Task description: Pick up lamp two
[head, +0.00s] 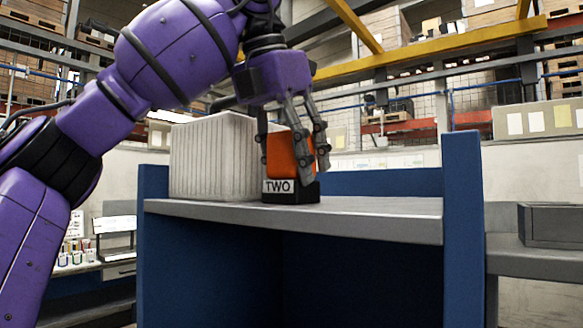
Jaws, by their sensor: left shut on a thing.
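Lamp two is an orange block (283,158) on a black base (300,194) with a white label reading "TWO". It stands upright on the grey shelf top (380,222) of a blue cabinet. My left gripper (295,162) reaches down from above with its fingers around the orange part and is shut on it. The fingers hide part of the lamp's right side. The base appears to rest on the shelf. My right gripper is not in view.
A white ribbed box (212,158) stands close to the left of the lamp. Blue side panels (462,200) rise at both ends of the shelf. The shelf right of the lamp is clear. A grey bin (552,225) sits on a lower surface at far right.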

